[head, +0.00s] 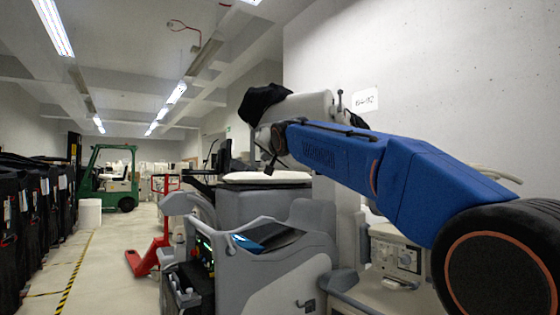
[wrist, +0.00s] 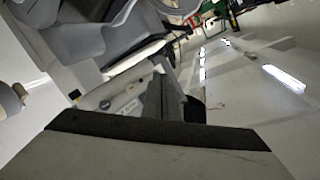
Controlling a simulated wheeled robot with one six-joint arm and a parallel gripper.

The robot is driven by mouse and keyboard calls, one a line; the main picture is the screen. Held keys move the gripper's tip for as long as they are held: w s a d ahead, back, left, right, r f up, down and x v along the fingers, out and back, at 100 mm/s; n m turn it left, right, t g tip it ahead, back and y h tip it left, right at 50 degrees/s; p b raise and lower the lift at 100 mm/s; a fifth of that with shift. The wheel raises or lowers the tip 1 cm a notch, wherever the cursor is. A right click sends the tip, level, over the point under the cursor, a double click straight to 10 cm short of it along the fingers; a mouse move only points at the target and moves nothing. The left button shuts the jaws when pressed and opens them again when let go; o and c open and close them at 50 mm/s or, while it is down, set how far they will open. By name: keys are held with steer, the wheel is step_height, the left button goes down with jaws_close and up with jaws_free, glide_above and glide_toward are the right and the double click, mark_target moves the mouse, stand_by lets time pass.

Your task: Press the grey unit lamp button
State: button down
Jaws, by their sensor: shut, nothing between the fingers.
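A grey unit (head: 290,275) with a dark tilted panel (head: 268,238) on top stands in the middle of the head view. Small green lights (head: 205,246) glow at its left side. I cannot pick out the lamp button in either view. My blue arm crosses the head view from lower right to upper left, ending above and behind the grey unit. My gripper (wrist: 167,98) shows as dark shut fingers in the wrist view, empty, above a large grey surface with a dark edge. Grey casings fill the wrist view's upper left; I cannot tell whether the fingers touch them.
A beige unit (head: 395,258) stands under my arm at right, by the wall. A red pallet jack (head: 150,255), a green forklift (head: 112,180) and black-covered carts (head: 35,210) are at left. The aisle floor between is clear.

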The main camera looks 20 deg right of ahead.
steer(key=w+d, duration=0.5)
steer(key=shift+w+d, duration=0.25)
steer(key=shift+w, duration=0.15)
stand_by(2.0)
steer(key=shift+w+d, duration=0.25)
steer(key=shift+w, duration=0.05)
steer(key=shift+w+d, duration=0.3)
stand_by(1.0)
stand_by(0.3)
steer(key=shift+s+a, duration=0.55)
steer(key=shift+s, duration=0.05)
steer(key=shift+s+a, duration=1.7)
steer(key=shift+s, duration=0.15)
